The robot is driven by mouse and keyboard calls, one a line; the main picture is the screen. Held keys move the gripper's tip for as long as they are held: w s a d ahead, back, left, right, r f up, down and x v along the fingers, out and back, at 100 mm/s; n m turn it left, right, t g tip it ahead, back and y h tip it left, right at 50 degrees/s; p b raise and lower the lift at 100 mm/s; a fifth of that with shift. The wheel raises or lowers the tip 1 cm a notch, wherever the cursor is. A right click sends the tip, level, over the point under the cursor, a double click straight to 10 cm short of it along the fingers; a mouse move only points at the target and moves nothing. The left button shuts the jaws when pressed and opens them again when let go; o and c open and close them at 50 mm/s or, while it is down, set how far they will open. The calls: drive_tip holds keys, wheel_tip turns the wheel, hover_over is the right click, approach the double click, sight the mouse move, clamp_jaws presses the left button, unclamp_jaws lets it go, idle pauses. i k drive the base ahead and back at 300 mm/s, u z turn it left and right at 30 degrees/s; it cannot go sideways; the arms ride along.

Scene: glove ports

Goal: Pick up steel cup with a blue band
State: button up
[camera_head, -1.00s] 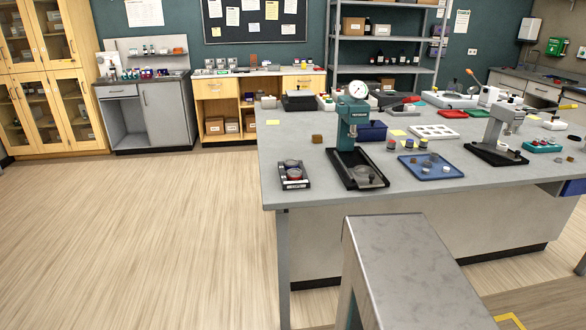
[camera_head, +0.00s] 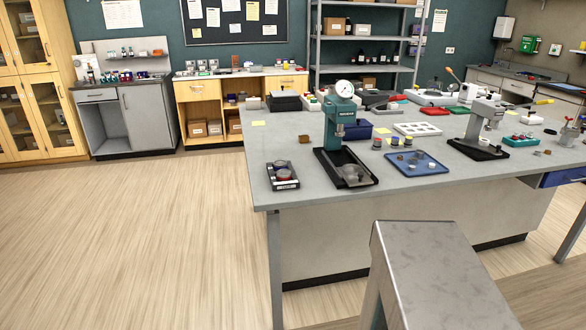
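Several small steel cups (camera_head: 395,141) with coloured bands stand in a row on the grey workbench (camera_head: 262,192). They are behind the blue tray and to the right of the press. They are too small for me to tell surely which band is blue. Other small round pieces lie on the blue tray (camera_head: 432,168) and in a black tray (camera_head: 283,185) at the bench's left end. My gripper is not in view.
A green press with a dial (camera_head: 339,115) stands on the bench's near left part, and a grey press (camera_head: 483,118) farther right. A grey metal-topped stand (camera_head: 440,270) rises in the near foreground before the bench. Open wooden floor (camera_head: 150,230) lies to the left.

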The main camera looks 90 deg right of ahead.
sight(278, 164)
drive_tip(key=z, duration=4.4)
drive_tip(key=i, duration=0.1)
drive_tip(key=u, duration=3.2)
drive_tip(key=i, duration=0.6)
drive_tip(key=z, duration=0.15)
drive_tip(key=k, duration=0.6)
drive_tip(key=u, duration=0.05)
